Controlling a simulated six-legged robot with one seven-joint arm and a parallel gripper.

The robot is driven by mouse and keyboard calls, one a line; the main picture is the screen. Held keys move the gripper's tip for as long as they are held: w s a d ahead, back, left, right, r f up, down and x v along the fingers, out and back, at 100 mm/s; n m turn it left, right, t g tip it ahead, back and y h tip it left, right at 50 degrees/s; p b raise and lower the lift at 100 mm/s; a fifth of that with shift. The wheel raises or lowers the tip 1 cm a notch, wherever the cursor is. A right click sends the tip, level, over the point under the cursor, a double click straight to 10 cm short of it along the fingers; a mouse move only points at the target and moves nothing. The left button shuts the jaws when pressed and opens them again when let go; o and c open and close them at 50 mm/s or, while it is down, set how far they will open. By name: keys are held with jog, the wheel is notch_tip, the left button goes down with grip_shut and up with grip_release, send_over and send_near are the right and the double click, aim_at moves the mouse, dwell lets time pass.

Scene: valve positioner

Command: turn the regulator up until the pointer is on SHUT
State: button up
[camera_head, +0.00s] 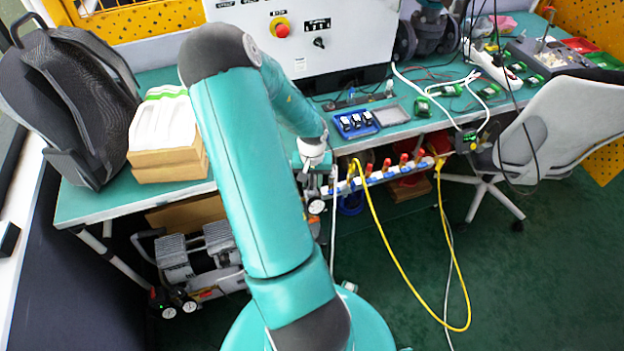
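My teal arm reaches over the bench and down to its front edge. My gripper (312,164) is at the end of it, small and partly hidden by my own arm; whether its fingers are open or shut cannot be made out. A small round gauge (316,207), likely part of the regulator, shows just below the gripper under the bench edge. The regulator's knob cannot be told apart there, nor can contact with it. A dark grey flanged valve (428,32) stands at the back of the bench. No pointer or SHUT mark is readable.
A white cabinet (352,40) with a red emergency button stands behind. A blue tray (355,123) lies near the bench edge. Yellow hose (392,250) hangs from a manifold (385,172) to the right. A compressor (200,262) is below; a backpack (75,95) is at left.

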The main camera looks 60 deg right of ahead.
grip_shut()
jog(key=shift+m, duration=1.4)
grip_release()
